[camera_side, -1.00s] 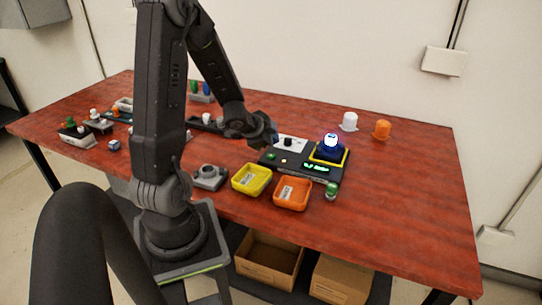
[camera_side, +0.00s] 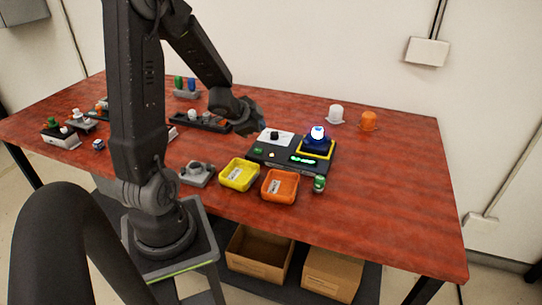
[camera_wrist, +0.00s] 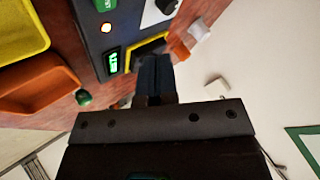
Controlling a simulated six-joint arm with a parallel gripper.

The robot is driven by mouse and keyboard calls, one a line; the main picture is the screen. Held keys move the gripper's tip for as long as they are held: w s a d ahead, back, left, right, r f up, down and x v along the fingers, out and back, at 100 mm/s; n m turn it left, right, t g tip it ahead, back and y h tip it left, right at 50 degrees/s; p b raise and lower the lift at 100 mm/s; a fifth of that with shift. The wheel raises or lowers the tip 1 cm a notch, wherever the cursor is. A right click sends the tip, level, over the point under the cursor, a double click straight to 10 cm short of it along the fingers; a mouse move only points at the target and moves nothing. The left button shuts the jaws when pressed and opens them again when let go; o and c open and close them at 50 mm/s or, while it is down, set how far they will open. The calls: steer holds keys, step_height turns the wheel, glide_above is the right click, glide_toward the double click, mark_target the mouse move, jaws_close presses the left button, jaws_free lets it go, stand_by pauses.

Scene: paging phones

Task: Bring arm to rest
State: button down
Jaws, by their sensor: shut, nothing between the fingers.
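My gripper (camera_side: 252,114) hangs above the table, over the back left corner of a dark console in the side view. Its fingers (camera_wrist: 155,75) are together and hold nothing in the wrist view. The dark console (camera_side: 262,162) carries a white panel with a black knob, a lit green display and a yellow-framed square. A blue base with a glowing white-blue top (camera_side: 318,134) stands in that square. In the wrist view my fingers cover part of the yellow-framed area, and the lit top is hidden.
A yellow tray (camera_side: 239,188) and an orange tray (camera_side: 280,200) sit in front of the console, with a green-topped piece (camera_side: 319,184) beside them. A white cap (camera_side: 336,112) and an orange cap (camera_side: 368,119) stand behind. The table's right side (camera_side: 410,190) is clear.

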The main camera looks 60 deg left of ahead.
steer(key=d+r+n+g+y, duration=0.15)
steer(key=d+r+n, duration=0.25)
steer(key=d+r, duration=0.75)
steer(key=s+d+r+h, duration=0.1)
steer(key=s+d+h, duration=0.1)
steer(key=s+d, duration=0.3)
steer(key=s+d+r+g+h, duration=0.1)
steer(key=s+d+r+h, duration=0.1)
steer(key=s+d, duration=0.4)
steer(key=d+h, duration=0.1)
steer(key=d, duration=0.4)
steer(key=shift+n, duration=0.4)
steer(key=shift+w+g, duration=0.1)
steer(key=shift+g, duration=0.15)
stand_by(0.5)
